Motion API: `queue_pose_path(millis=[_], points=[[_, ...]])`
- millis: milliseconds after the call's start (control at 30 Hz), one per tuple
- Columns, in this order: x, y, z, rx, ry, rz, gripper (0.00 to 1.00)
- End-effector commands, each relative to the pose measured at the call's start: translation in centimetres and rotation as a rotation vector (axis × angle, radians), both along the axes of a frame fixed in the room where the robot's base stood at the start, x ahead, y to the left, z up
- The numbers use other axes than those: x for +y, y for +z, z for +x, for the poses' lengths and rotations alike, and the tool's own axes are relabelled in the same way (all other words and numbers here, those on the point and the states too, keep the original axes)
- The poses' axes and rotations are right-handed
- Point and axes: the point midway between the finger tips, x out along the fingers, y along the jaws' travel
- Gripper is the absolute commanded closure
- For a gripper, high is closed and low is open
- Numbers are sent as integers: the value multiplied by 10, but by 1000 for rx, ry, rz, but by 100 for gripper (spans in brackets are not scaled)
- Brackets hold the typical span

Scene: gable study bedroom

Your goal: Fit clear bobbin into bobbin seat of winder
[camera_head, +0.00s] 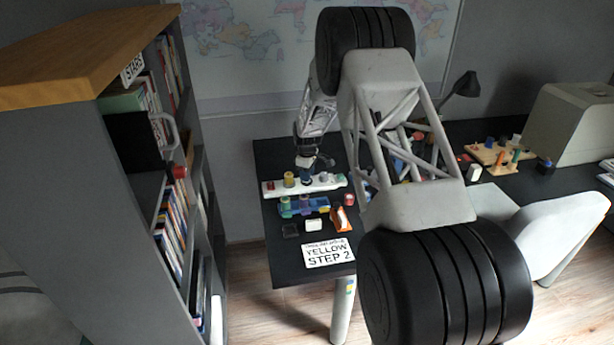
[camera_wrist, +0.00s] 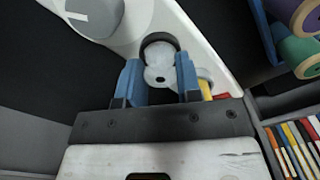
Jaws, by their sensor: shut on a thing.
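The winder is a long white base (camera_head: 328,183) lying across the left part of the dark desk; it also runs diagonally through the wrist view (camera_wrist: 203,50). In the wrist view a dark round ring (camera_wrist: 147,41), which looks like the bobbin seat, lies just beyond the fingertips. My gripper (camera_wrist: 158,72) is shut on the clear bobbin (camera_wrist: 158,78), a pale translucent piece between its blue fingers. Bobbin and ring overlap in this view, and I cannot tell whether the bobbin is seated. In the head view my gripper (camera_head: 306,175) is over the winder; the bobbin is too small to make out.
A blue rack (camera_head: 300,207) with coloured spools lies in front of the winder. An orange item (camera_head: 341,219), a white block (camera_head: 313,225) and a yellow-step sign (camera_head: 328,254) are near the front edge. A bookcase (camera_head: 190,205) stands left.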

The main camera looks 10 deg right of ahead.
Motion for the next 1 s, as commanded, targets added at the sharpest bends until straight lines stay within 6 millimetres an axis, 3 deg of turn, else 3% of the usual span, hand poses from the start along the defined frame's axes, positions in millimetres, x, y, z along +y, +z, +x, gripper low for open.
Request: queue_pose_path(millis=[567, 600, 733, 1000], points=[[0, -11, 0, -1, 0, -1, 90], [0, -11, 0, -1, 0, 0, 63], [0, -11, 0, -1, 0, -1, 43], [0, -11, 0, -1, 0, -1, 42]])
